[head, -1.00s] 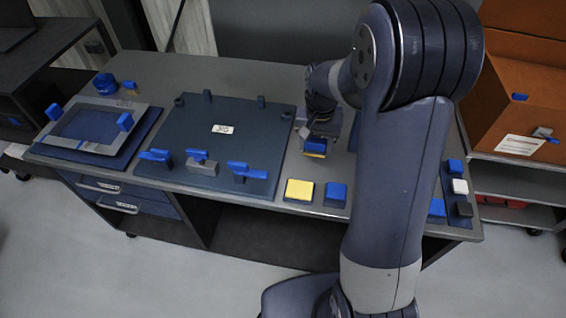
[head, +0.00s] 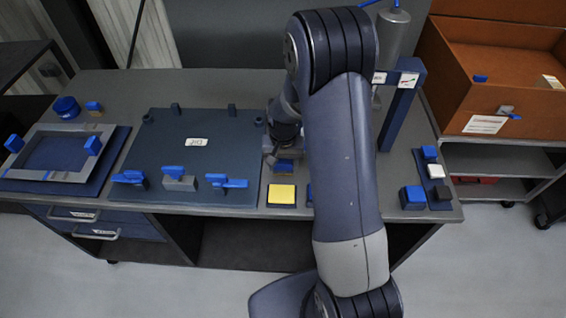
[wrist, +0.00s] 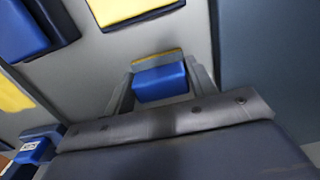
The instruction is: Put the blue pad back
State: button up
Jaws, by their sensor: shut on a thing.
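My gripper (head: 282,158) is shut on a small blue block (wrist: 160,82) with a yellow strip along its far edge. This held block also shows in the head view (head: 284,167), just behind a yellow pad (head: 282,196) near the table's front edge. I cannot tell whether it touches the table. In the wrist view the block sits between the two grey jaws, and the yellow pad (wrist: 128,8) is at the top. A blue pad (wrist: 22,30) lies beside the yellow pad; in the head view my arm hides most of it.
The dark jig board (head: 215,140) with blue-handled clamps lies to the left. A framed panel (head: 50,160) is further left. At right stand a column press (head: 402,110), a blue block (head: 412,197) and a strip of small blocks (head: 436,172). An orange crate (head: 490,95) is beyond.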

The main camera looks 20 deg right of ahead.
aim_at(283, 163)
jog(key=shift+f, duration=0.15)
jog(key=o, duration=0.9)
notch_tip(283, 163, up, 12)
jog(key=shift+r, duration=0.2)
jog(key=shift+f, duration=0.15)
